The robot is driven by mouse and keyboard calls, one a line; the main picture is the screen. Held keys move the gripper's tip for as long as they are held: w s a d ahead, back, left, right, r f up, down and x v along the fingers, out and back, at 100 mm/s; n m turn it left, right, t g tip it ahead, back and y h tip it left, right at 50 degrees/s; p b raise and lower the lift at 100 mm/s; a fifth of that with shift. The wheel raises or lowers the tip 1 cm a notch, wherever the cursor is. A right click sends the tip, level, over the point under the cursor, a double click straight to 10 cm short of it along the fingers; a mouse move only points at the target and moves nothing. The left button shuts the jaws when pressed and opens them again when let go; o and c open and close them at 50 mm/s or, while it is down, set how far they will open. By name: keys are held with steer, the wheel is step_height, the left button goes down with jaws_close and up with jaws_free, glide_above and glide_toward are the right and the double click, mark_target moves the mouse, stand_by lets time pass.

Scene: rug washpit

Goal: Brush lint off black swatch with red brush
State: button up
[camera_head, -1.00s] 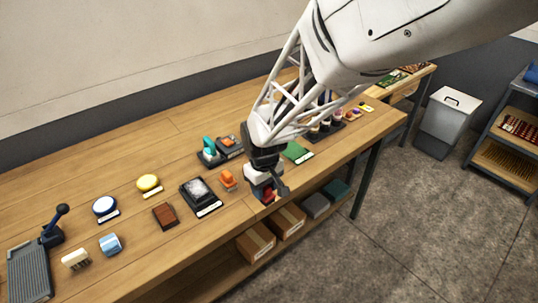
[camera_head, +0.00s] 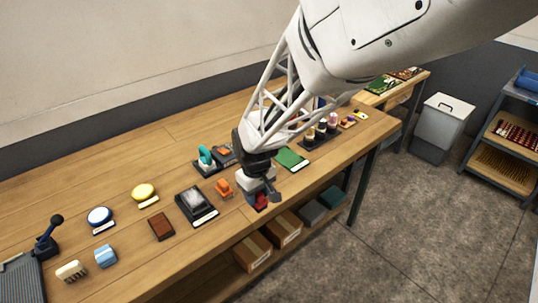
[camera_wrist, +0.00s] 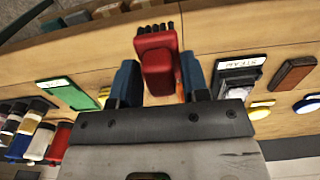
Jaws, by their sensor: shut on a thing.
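The red brush (camera_wrist: 158,62) sits between the blue fingers of my gripper (camera_wrist: 159,82), its dark bristles pointing toward the top of the wrist view. In the head view the red brush (camera_head: 261,201) shows below my gripper (camera_head: 262,190), near the bench's front edge. Whether it touches the bench is unclear. The black swatch (camera_head: 186,213), with pale grey lint over its middle and a white label at its front, lies on the bench left of my gripper. It also shows right of the gripper in the wrist view (camera_wrist: 225,79).
An orange brush (camera_head: 224,188) stands between the swatch and my gripper. A brown block (camera_head: 161,227) lies left of the swatch, and a green pad (camera_head: 291,158) lies right of the gripper. Cardboard boxes (camera_head: 252,252) sit on the lower shelf. Bare bench lies behind the swatch.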

steer(key=w+a+r, duration=0.2)
steer(key=a+r, duration=0.1)
steer(key=a, duration=0.8)
steer(key=w+a+r, duration=0.3)
steer(key=a, duration=0.9)
steer(key=shift+a+r, duration=0.2)
steer(key=shift+a, duration=0.1)
steer(key=shift+f, duration=0.1)
